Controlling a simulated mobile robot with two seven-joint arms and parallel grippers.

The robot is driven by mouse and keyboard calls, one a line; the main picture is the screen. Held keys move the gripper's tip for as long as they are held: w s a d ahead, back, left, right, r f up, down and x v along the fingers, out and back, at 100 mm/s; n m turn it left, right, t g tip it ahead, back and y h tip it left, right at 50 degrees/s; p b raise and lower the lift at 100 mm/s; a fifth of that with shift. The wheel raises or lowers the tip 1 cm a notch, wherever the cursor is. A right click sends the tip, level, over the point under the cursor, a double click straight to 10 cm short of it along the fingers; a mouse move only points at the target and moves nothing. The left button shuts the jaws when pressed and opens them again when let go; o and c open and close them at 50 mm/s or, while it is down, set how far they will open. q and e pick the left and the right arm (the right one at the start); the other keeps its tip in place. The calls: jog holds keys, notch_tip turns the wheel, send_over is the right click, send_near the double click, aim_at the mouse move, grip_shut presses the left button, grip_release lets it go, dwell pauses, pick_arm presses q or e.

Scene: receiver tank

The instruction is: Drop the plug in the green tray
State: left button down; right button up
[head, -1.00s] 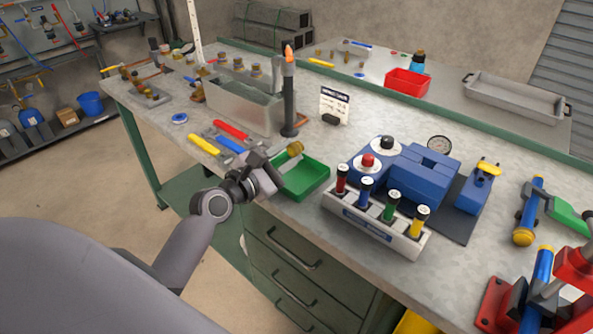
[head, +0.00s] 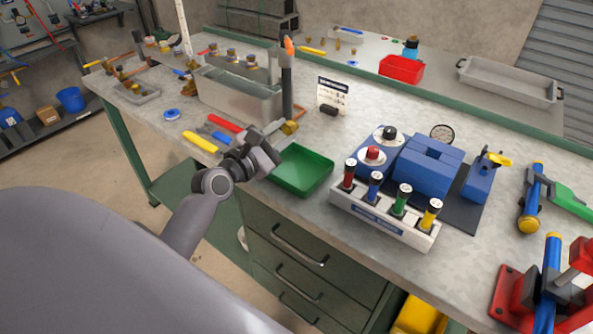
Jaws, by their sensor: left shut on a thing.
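The plug is a small brass-coloured piece (head: 290,127) at the tip of my left gripper (head: 278,138). My left gripper is shut on it and holds it near the back left corner of the green tray. The green tray (head: 303,172) is a shallow open box on the workbench near its front edge, and its visible floor is empty. My gripper partly hides the tray's left side. My right gripper is not in view.
A rack of coloured tubes (head: 384,218) and a blue block fixture (head: 423,165) stand right of the tray. A grey tank (head: 238,95) and a dark upright post (head: 287,85) are behind. Wrenches (head: 200,142) lie left of my gripper.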

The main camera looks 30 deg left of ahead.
pick_arm(q)
jog(key=shift+f, duration=0.55)
notch_tip(320, 180, down, 4)
jog(key=b, duration=0.4)
jog(key=shift+f+b, duration=0.1)
jog(key=shift+b, duration=0.3)
jog(key=c, duration=0.8)
grip_release()
jog(key=shift+o, duration=0.2)
jog(key=shift+s, duration=0.15)
jog(key=shift+s+f, duration=0.1)
jog(key=shift+s, duration=0.2)
jog(key=s, duration=0.6)
jog(key=shift+s+a, duration=0.15)
jog(key=shift+a, duration=0.15)
